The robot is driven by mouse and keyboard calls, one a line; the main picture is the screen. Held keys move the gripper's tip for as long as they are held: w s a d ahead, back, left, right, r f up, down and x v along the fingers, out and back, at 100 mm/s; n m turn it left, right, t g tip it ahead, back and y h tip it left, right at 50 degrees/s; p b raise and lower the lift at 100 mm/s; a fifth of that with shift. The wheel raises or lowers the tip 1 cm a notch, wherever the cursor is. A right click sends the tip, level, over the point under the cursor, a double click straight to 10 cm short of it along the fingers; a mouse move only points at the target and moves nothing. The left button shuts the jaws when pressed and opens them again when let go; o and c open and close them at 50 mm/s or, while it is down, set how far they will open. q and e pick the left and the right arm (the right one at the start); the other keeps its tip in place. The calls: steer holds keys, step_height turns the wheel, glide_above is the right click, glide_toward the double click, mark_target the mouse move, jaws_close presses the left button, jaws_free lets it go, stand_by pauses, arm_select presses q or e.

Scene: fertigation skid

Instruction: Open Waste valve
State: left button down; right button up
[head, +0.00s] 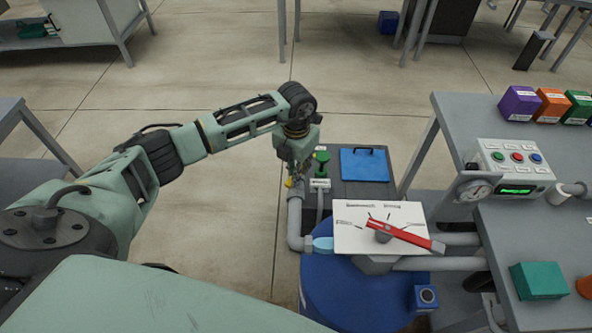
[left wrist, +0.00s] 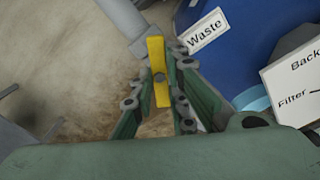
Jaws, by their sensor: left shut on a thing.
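The Waste valve's yellow handle (left wrist: 156,52) shows in the left wrist view, close to a grey pipe (left wrist: 120,18) and a white label reading "Waste" (left wrist: 205,31). The handle stands nearly upright in that picture, at an angle to the pipe. My left gripper (left wrist: 160,92) is shut on the handle, with a green finger at each side of it. In the head view my left gripper (head: 294,172) points down above the grey pipe, and only a small bit of yellow (head: 289,183) shows. The valve body is mostly hidden. My right gripper is in neither view.
Right of my gripper are a green-knobbed valve (head: 321,160), a blue clipboard-like panel (head: 364,165) and a white labelled plate (head: 362,222) with a red lever (head: 405,234). A blue drum (head: 335,292) stands below. A bench with a button box (head: 512,162) is at right.

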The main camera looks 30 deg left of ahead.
arm_select(q)
steer(key=n, duration=0.6)
steer(key=shift+n, duration=0.4)
stand_by(0.3)
steer(key=c, duration=1.7)
jaws_free()
step_height(320, 180, up, 12)
